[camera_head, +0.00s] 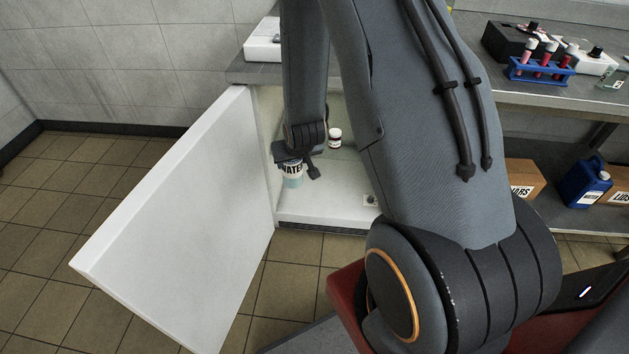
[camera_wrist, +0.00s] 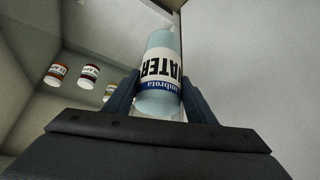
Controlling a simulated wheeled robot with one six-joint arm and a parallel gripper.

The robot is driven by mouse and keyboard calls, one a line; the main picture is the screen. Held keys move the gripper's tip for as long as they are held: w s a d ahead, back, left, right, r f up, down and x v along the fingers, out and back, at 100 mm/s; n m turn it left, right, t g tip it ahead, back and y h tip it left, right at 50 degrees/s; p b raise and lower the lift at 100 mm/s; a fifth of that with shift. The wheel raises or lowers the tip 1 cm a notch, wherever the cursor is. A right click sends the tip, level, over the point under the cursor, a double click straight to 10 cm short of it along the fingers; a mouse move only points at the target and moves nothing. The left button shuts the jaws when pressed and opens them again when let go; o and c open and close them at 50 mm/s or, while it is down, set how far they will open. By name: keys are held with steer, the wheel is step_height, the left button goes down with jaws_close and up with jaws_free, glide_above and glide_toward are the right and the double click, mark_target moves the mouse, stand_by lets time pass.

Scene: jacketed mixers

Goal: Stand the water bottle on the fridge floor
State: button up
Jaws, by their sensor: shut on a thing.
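The water bottle (camera_head: 292,174) is pale blue with a white label reading WATER. My gripper (camera_head: 297,160) is shut on it inside the open fridge, near the door side. In the wrist view the bottle (camera_wrist: 160,75) sits between both fingers of my gripper (camera_wrist: 160,95). The fridge floor (camera_head: 320,207) is white and mostly bare. The bottle is close above it or on it; I cannot tell whether they touch. My arm hides part of the fridge interior.
The white fridge door (camera_head: 180,220) stands wide open at the left. A small dark-labelled jar (camera_head: 335,137) stands deeper on a shelf, and a small item (camera_head: 370,200) is at the floor's right. Several small jars (camera_wrist: 90,76) show in the wrist view.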

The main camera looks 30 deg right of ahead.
steer(key=w+d+f+m+b, duration=0.1)
steer(key=d+f+b, duration=0.2)
steer(key=f+b, duration=0.7)
steer(key=w+d+f+m+h+b, duration=0.15)
steer(key=d+f+b, duration=0.35)
steer(key=f, duration=1)
steer(key=w+d+f+b, duration=0.2)
steer(key=f+b, duration=0.8)
steer(key=f, duration=0.2)
steer(key=w+d+b, duration=0.3)
steer(key=w, duration=0.5)
steer(key=w+d+f+b, duration=0.1)
steer(key=w+d+b, duration=0.2)
steer(key=w, duration=0.5)
steer(key=shift+d+f+g, duration=0.2)
steer(key=shift+d+g, duration=0.1)
steer(key=shift+d, duration=0.2)
steer(key=shift+w+f, duration=0.1)
steer(key=shift+f, duration=0.05)
steer(key=o, duration=1.5)
steer(key=p+v, duration=0.4)
steer(key=v, duration=0.8)
